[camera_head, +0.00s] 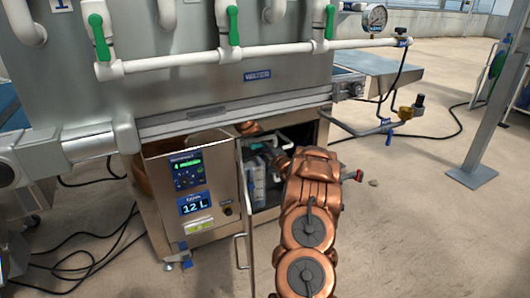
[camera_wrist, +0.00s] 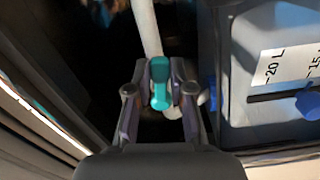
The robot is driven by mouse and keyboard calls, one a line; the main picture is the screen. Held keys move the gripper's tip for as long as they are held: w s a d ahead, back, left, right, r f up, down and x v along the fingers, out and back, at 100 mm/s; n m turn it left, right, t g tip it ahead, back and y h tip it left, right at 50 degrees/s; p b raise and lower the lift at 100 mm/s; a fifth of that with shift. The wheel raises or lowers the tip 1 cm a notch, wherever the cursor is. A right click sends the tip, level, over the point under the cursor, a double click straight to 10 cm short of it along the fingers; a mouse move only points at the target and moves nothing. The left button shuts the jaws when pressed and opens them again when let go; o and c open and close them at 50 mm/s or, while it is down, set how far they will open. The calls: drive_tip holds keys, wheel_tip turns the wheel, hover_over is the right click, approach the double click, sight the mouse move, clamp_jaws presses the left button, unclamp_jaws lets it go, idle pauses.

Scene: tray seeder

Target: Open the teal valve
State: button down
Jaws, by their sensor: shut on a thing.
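The teal valve (camera_wrist: 160,84) shows in the wrist view as a small teal handle on a white pipe (camera_wrist: 147,28). It sits between the two fingers of my gripper (camera_wrist: 160,100), which are closed on it from both sides. The handle points along the line of the pipe in this view, as far as I can tell. In the head view my copper-coloured arm reaches into the open cabinet (camera_head: 206,238) under the machine.
A container marked "20 L" (camera_wrist: 240,100) stands close to the right of my gripper. The cabinet's wall or edge (camera_wrist: 45,115) is close on the left. Green-handled valves (camera_head: 233,27) line a white pipe above. The cabinet's display (camera_head: 195,203) reads 12 L. Open floor lies to the right.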

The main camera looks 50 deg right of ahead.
drive_tip(key=shift+r+n+b, duration=0.3)
drive_tip(key=shift+r+n, duration=0.1)
drive_tip(key=shift+n, duration=0.5)
drive_tip(key=c, duration=1)
unclamp_jaws()
drive_tip(key=shift+s, duration=0.1)
drive_tip(key=shift+v, duration=5.95)
